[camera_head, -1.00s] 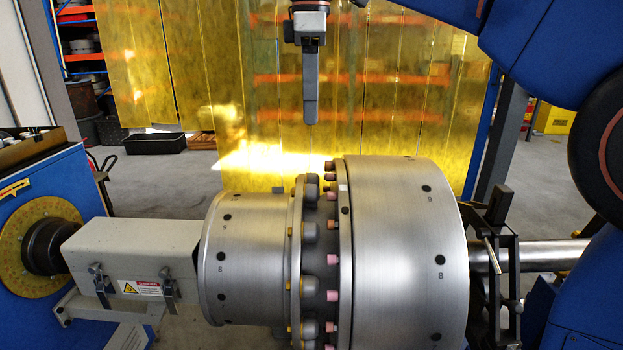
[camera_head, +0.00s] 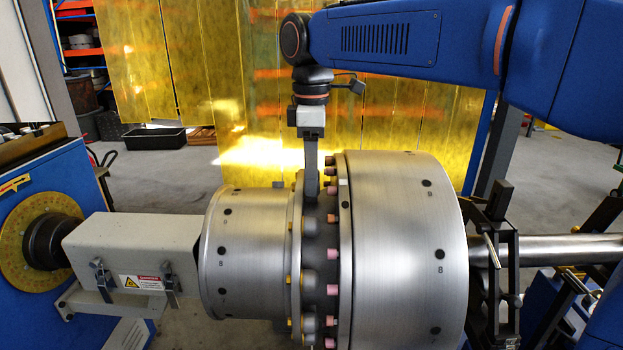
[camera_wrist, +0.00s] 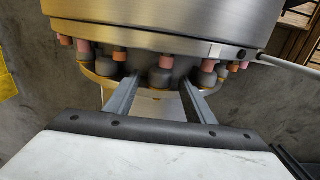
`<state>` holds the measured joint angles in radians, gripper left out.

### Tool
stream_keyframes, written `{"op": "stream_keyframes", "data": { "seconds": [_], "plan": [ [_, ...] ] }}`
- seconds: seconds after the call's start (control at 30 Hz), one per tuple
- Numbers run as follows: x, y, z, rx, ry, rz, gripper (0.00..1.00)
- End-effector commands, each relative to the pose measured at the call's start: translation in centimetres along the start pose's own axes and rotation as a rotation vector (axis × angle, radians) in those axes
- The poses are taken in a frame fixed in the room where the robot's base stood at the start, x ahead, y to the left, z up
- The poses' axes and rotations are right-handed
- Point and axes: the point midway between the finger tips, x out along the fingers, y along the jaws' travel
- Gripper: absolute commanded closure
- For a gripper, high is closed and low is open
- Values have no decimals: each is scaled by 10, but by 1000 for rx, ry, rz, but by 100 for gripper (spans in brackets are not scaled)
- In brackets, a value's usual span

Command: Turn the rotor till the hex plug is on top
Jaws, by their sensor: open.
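The rotor is a large steel drum (camera_head: 395,270) on the right, a smaller drum (camera_head: 245,270) on the left, and a flange ring between them with grey knobs and pink caps (camera_head: 332,253). Small dark plugs (camera_head: 439,254) dot both drums; I cannot tell which plug is the hex one. My gripper (camera_head: 311,198) points down at the upper part of the flange ring. In the wrist view its two fingers (camera_wrist: 157,88) are apart, with a grey knob with a pink cap (camera_wrist: 163,74) between their tips. I cannot tell whether they touch it.
A grey housing (camera_head: 130,245) joins the small drum to a blue drive with a yellow dial (camera_head: 25,255) at left. A black support (camera_head: 495,250) holds the shaft (camera_head: 560,248) at right. Yellow curtains (camera_head: 220,90) hang behind. The space above the drums is clear except for my arm.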

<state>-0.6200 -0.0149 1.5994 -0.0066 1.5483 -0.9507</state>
Motion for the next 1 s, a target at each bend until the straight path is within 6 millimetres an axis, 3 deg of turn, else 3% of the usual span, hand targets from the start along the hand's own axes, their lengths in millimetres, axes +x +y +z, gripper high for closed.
{"op": "stream_keyframes", "data": {
  "seconds": [0.2,0.47,0.7,1.0],
  "plan": [
    [13,0,0,0,0,0,51],
    [14,0,0,0,0,0,51],
    [14,0,0,0,0,0,100],
    [15,-14,-1,-3,-1,53,100]
  ]
}}
